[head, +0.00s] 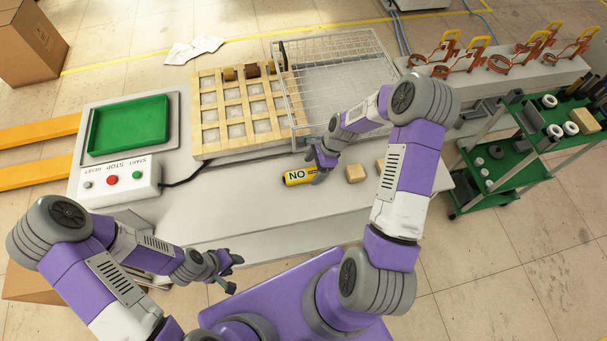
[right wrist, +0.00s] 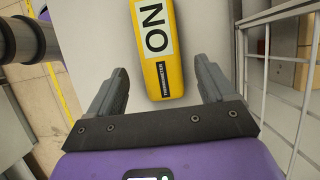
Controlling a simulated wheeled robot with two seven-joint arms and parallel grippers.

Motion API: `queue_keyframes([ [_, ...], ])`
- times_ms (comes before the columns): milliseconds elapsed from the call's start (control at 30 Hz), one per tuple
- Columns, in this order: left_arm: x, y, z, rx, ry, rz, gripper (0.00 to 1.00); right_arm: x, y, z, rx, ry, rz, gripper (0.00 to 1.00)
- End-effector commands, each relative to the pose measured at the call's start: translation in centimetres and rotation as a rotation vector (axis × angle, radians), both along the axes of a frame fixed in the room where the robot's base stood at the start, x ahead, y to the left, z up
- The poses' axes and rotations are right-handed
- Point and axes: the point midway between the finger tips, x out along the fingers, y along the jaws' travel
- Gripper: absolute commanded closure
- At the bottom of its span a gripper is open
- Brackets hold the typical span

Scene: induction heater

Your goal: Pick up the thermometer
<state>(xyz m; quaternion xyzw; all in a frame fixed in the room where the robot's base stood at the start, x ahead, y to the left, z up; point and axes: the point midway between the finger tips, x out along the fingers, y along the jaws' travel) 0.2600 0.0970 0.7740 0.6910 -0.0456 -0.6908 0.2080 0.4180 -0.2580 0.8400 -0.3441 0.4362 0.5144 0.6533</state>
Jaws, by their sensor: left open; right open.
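The thermometer (head: 298,177) is a yellow block with a white label reading "NO". It lies on the grey table (head: 290,215), below the wire basket. In the right wrist view the thermometer (right wrist: 158,50) lies between the two fingers, its near end just ahead of the palm. My right gripper (head: 318,168) is open at the thermometer's right end in the head view; it also shows open in the right wrist view (right wrist: 163,88). Whether the fingers touch the thermometer is hard to tell. My left gripper (head: 232,274) is open and empty near the table's front edge, away from the thermometer.
A wire basket (head: 340,75) and a wooden grid tray (head: 200,140) stand behind the thermometer. Small tan blocks (head: 355,173) lie to its right. A control box (head: 118,180) and green tray (head: 130,126) are at left. The table's front middle is clear.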

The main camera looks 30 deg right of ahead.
Motion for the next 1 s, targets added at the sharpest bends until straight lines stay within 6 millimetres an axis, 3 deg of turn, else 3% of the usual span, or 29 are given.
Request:
queue_keyframes([
  [200, 0.0, 0.0, -0.3, 0.0, -0.001, 0.0, 0.57, 0.1, 0.9, -2.5, 0.001, 0.001, 0.0, 0.17],
  [467, 0.0, 0.0, -0.3, 0.0, -0.001, 0.0, 0.57, 0.2, 1.0, -2.6, 0.0, 0.0, 0.001, 0.19],
  [833, 0.0, 0.0, -0.3, 0.0, -0.001, 0.0, 0.57, 0.2, 1.0, -2.5, 0.0, -0.001, 0.001, 0.75],
  [1000, 0.0, 0.0, -0.3, 0.0, -0.001, 0.0, 0.57, 0.2, 1.0, -2.5, 0.0, -0.001, 0.001, 0.78],
])
